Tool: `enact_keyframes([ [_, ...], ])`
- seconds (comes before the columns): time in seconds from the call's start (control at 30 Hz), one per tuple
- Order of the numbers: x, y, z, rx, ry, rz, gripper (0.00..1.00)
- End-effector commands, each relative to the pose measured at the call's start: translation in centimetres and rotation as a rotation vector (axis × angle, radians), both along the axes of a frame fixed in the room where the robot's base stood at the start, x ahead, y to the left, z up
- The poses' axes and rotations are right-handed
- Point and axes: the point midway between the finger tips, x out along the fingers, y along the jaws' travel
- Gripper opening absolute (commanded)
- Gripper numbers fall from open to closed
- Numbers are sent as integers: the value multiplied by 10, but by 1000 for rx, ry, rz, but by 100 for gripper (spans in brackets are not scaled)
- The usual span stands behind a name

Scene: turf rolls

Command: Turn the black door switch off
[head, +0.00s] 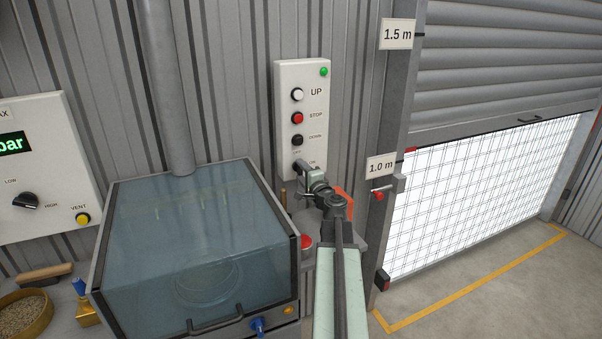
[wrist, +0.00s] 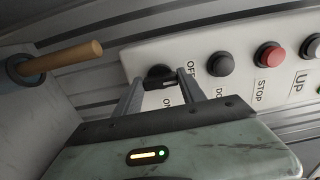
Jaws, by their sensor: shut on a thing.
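The white door panel (head: 284,111) hangs on the corrugated wall, with UP, STOP and DOWN buttons and a switch with OFF and ON labels below them. The black door switch (wrist: 158,74) shows in the wrist view at the panel's end, its lower part between my fingers. My gripper (wrist: 162,80) is shut on the switch, one finger on each side. Which label the knob points to I cannot tell for sure. In the head view my gripper (head: 299,169) covers most of the switch.
A glass-topped cabinet (head: 190,235) stands left of my arm. A red button (head: 306,241) is close beside my arm. A wooden handle (wrist: 75,58) shows near the gripper in the wrist view. The roller door (head: 500,60) is partly raised at right.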

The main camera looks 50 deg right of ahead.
Motion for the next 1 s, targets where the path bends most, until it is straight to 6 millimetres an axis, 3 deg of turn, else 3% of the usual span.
enact_keyframes([
  [0.13,1,0,1,1,-1,2,7],
  [0.17,1,0,1,1,-1,2,50],
  [0.23,1,0,1,1,-1,2,69],
  [0.67,-8,3,0,1,0,-1,69],
  [1.0,-64,28,0,1,0,-1,69],
])
